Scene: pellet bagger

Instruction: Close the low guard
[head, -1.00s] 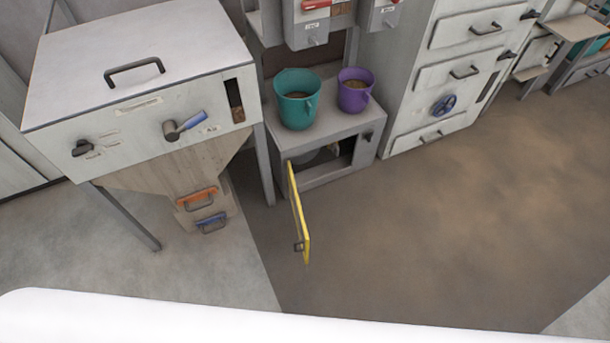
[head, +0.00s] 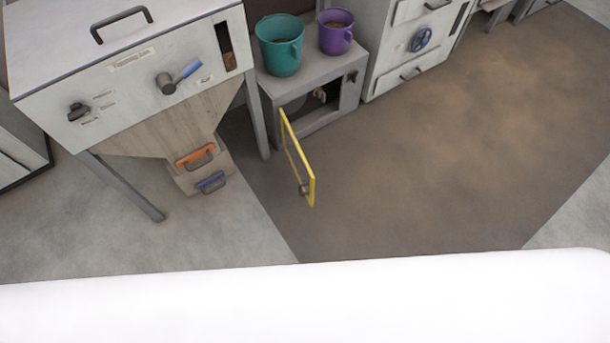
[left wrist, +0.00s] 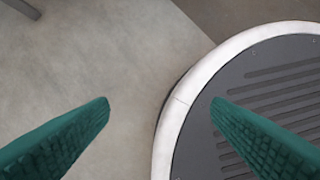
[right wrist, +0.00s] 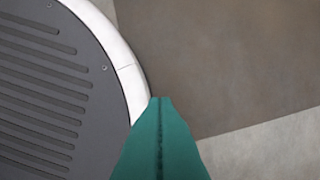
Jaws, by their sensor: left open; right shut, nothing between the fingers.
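The low guard (head: 298,161) is a yellow-framed door with a small dark handle at its free end. It stands swung open from the front of a low grey cabinet (head: 352,94), and the cabinet's dark opening shows behind it. Neither gripper is in the head view. In the left wrist view my left gripper (left wrist: 160,102) is open and empty, its green fingers wide apart above the floor. In the right wrist view my right gripper (right wrist: 161,100) is shut with nothing in it. Both grippers are away from the guard.
A teal bucket (head: 281,50) and a purple bucket (head: 336,35) stand on the cabinet top. A hopper machine (head: 140,80) with orange and blue handles stands at left. A drawer cabinet (head: 390,63) is at right. The brown floor (head: 420,160) around the guard is clear.

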